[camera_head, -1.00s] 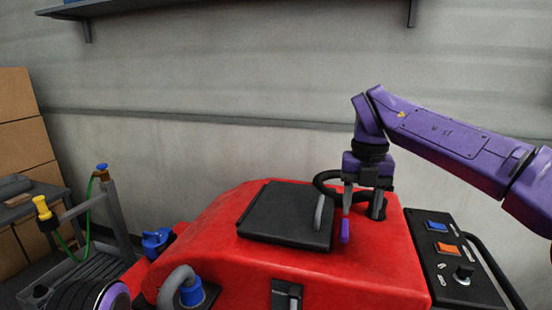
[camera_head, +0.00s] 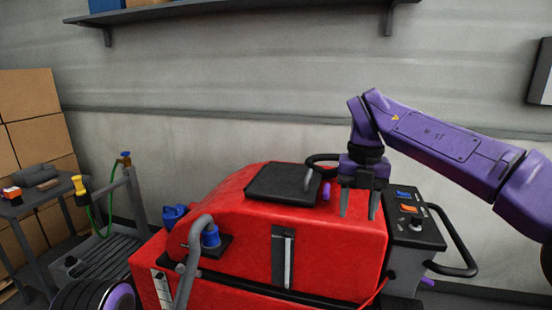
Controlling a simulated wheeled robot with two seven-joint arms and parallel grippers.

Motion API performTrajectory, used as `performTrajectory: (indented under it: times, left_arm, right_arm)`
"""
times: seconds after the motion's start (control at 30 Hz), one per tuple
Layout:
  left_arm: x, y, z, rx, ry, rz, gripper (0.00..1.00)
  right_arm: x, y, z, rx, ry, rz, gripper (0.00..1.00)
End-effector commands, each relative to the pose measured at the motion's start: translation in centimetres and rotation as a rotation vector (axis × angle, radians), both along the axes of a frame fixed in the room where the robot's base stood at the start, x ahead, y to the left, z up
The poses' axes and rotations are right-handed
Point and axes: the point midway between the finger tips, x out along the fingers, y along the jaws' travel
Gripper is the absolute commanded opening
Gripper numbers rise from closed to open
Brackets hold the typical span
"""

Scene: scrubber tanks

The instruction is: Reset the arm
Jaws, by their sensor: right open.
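My right arm (camera_head: 437,138) is purple and reaches in from the right over the red scrubber (camera_head: 250,218). My right gripper (camera_head: 358,204) points down in front of the scrubber's top right part. Its two grey fingers are apart with nothing between them. The black lid (camera_head: 283,184) lies flat on the scrubber's top, left of the gripper. A small purple piece (camera_head: 326,191) shows between the lid and the gripper.
A control panel (camera_head: 414,222) with blue and orange buttons and a black handle (camera_head: 455,254) is on the scrubber's right. A blue-capped grey hose (camera_head: 195,250) is at its front left. Cardboard boxes (camera_head: 30,120), a side table (camera_head: 45,212) and a shelf (camera_head: 240,14) stand around.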

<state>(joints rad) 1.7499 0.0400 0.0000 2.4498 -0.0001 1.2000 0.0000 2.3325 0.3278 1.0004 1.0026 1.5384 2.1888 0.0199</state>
Motion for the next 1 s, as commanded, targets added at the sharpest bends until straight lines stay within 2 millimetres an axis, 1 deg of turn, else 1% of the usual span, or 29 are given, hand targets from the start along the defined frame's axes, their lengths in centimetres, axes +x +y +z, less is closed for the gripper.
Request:
performTrajectory:
  times: [0.07, 0.17, 0.37, 0.47, 0.57, 0.67, 0.7, 0.77, 0.83, 0.87, 0.9, 0.93, 0.97, 1.0]
  left_arm:
    - [0.0, 0.0, 0.0, 0.000, 0.000, 0.000, 0.43]
    - [0.0, 0.0, 0.0, 0.000, 0.000, 0.000, 0.43]
    - [0.0, 0.0, 0.0, 0.000, 0.000, 0.000, 0.43]
    - [0.0, 0.0, -0.2, 0.000, 0.000, 0.000, 0.43]
    - [0.0, 0.0, -0.5, 0.000, 0.000, 0.000, 0.43]
    - [0.0, 0.0, -0.9, 0.000, 0.000, 0.000, 0.43]
    - [0.0, 0.0, -1.1, 0.000, 0.000, 0.000, 0.43]
    - [0.0, 0.0, -1.5, 0.000, 0.000, 0.000, 0.43]
    - [0.0, 0.0, -1.9, 0.000, 0.000, 0.000, 0.43]
    - [0.0, 0.0, -2.2, 0.000, 0.000, 0.000, 0.43]
    - [0.0, 0.0, -2.5, 0.000, 0.000, 0.000, 0.43]
    - [0.0, 0.0, -2.8, 0.000, 0.000, 0.000, 0.43]
    - [0.0, 0.0, -3.0, 0.000, 0.000, 0.000, 0.43]
    - [0.0, 0.0, -3.3, 0.000, 0.000, 0.000, 0.43]
  right_arm:
    - [0.3, -0.1, 0.0, -0.005, -0.014, 0.009, 0.50]
    - [1.6, -1.0, -0.2, -0.073, -0.089, 0.047, 0.50]
    - [3.5, -3.1, -2.5, -0.303, -0.195, 0.167, 0.50]
    - [4.6, -4.3, -4.7, -0.468, -0.235, 0.270, 0.50]
    - [5.5, -5.2, -8.2, -0.657, -0.256, 0.422, 0.50]
    - [6.1, -5.7, -12.4, -0.841, -0.257, 0.620, 0.50]
    - [6.2, -5.8, -14.4, -0.907, -0.250, 0.710, 0.50]
    - [6.0, -5.8, -17.7, -1.001, -0.236, 0.862, 0.50]
    - [5.1, -5.6, -22.4, -1.093, -0.207, 1.070, 0.50]
    - [4.5, -5.5, -24.6, -1.126, -0.192, 1.170, 0.50]
    - [3.3, -5.4, -27.9, -1.159, -0.166, 1.313, 0.50]
    - [2.2, -5.3, -30.3, -1.174, -0.146, 1.422, 0.50]
    - [0.9, -5.2, -32.8, -1.182, -0.125, 1.533, 0.50]
    - [-1.1, -5.2, -35.9, -1.178, -0.098, 1.675, 0.50]
